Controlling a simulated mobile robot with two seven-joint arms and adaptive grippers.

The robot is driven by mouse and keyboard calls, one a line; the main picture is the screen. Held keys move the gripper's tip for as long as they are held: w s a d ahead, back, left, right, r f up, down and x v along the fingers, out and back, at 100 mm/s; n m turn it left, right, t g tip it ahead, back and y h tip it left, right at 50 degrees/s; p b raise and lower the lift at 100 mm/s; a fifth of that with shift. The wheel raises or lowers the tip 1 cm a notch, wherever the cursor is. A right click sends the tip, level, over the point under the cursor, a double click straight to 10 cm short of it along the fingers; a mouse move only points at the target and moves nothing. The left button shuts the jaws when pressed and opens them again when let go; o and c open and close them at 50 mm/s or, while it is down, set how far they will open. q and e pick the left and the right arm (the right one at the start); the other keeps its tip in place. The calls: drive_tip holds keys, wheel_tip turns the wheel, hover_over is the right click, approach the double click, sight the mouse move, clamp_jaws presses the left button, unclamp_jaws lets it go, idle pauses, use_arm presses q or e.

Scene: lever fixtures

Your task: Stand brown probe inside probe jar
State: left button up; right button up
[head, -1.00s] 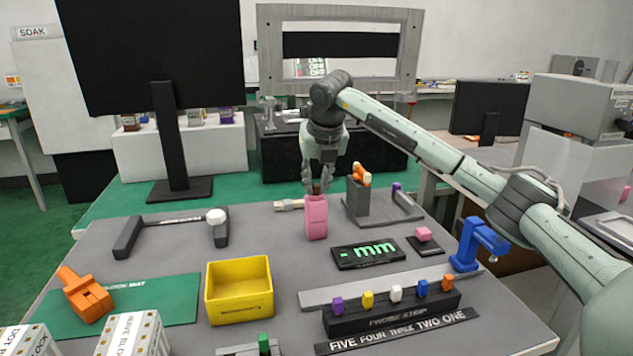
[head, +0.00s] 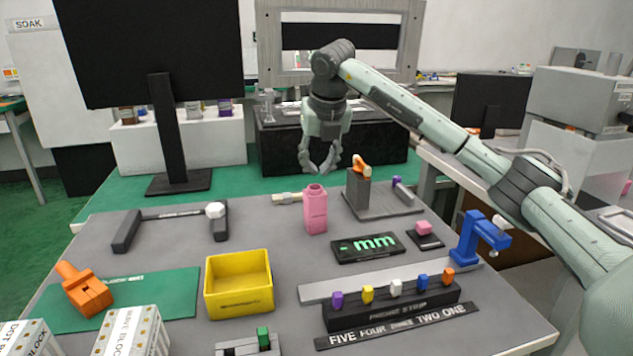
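The pink jar (head: 315,212), which I take to be the probe jar, stands upright near the middle of the grey table. A small dark patch shows at its mouth; I cannot tell whether that is the brown probe or only the opening. I cannot make out the brown probe anywhere else. My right gripper (head: 320,168) is open and empty, pointing down just above the jar and apart from it. My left gripper is not in view.
A grey stand with an orange piece (head: 361,166) is right of the jar.

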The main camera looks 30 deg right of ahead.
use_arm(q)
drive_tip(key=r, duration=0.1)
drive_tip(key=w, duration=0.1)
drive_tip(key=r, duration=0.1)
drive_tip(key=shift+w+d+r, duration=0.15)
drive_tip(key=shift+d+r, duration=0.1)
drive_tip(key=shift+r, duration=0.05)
use_arm(e)
drive_tip(key=v, duration=0.7)
drive_tip(key=shift+s+r, duration=0.2)
drive_tip(key=shift+r, duration=0.2)
